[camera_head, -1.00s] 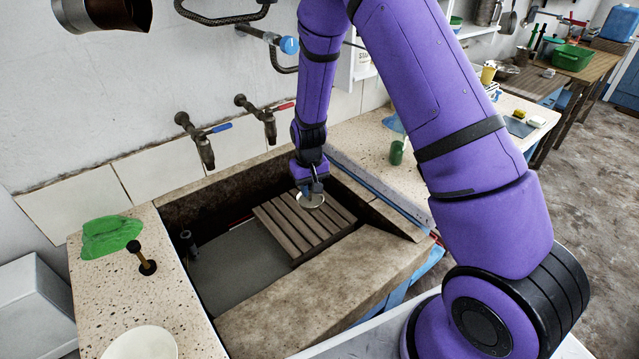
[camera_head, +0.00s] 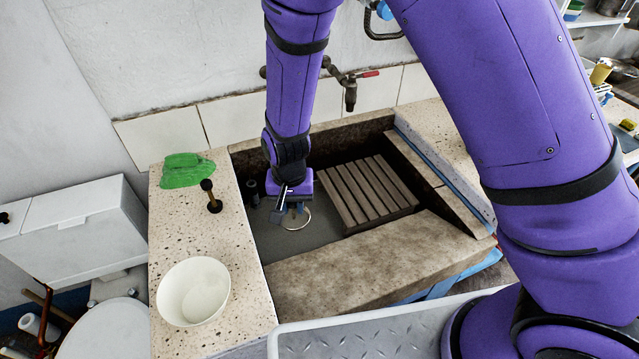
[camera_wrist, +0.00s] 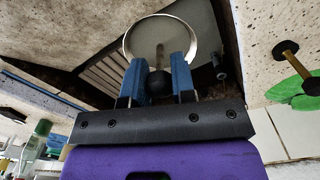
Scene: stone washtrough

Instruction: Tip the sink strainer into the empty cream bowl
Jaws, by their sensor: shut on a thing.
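The sink strainer (camera_head: 293,226) is a small round pale dish with a light rim. My gripper (camera_head: 291,208) is shut on it and holds it over the grey floor of the trough, left of the slatted wooden rack. In the wrist view the strainer (camera_wrist: 187,26) shows beyond the blue fingers (camera_wrist: 159,80), with a dark knob between them. I cannot tell what lies in the strainer. The cream bowl (camera_head: 172,303) stands upright on the speckled ledge left of the trough, apart from my gripper. Its inside looks empty.
The slatted rack (camera_head: 351,201) sits in the trough. On the left ledge (camera_head: 229,236) are a green cloth (camera_head: 184,171) and a black plunger-like tool with a brown handle (camera_head: 211,196). A dark upright post (camera_head: 252,193) stands in the trough near that ledge. Taps (camera_head: 350,88) project from the wall.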

